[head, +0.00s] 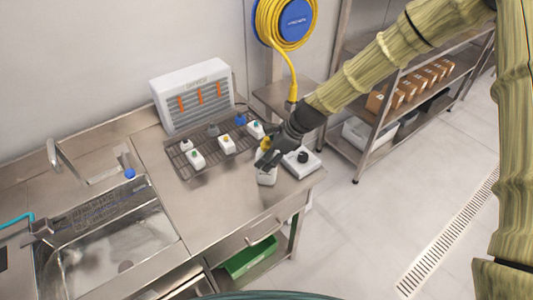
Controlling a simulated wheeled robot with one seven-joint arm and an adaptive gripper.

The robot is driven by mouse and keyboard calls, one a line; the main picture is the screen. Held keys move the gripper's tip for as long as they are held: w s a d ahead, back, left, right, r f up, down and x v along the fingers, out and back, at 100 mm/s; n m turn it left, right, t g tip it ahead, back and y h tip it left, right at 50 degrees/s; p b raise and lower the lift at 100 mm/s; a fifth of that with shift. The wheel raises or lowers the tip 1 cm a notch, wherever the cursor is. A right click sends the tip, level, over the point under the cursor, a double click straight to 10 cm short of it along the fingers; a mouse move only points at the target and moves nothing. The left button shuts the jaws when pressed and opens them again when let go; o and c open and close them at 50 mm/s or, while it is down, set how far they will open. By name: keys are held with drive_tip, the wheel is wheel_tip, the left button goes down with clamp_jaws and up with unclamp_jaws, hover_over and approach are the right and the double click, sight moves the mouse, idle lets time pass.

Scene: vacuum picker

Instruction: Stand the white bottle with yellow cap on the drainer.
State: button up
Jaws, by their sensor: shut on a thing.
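The white bottle (267,177) with a yellow cap (265,143) is near the right part of the steel counter. My gripper (267,158) is shut on it and hides its middle. The bottle looks roughly upright; I cannot tell whether its base touches the counter. The drainer (207,173) is a dark wire rack on the counter, left of and behind my gripper.
A white square device with a black knob (303,157) sits right beside my gripper. A white panel unit (194,92) stands behind the drainer. A sink (110,240) lies at left. The counter's front middle (215,210) is clear.

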drive_tip(key=shift+f, duration=0.15)
drive_tip(key=o, duration=1.4)
drive_tip(key=shift+b+v, duration=2.1)
drive_tip(key=shift+v, duration=4)
drive_tip(key=shift+a, duration=0.1)
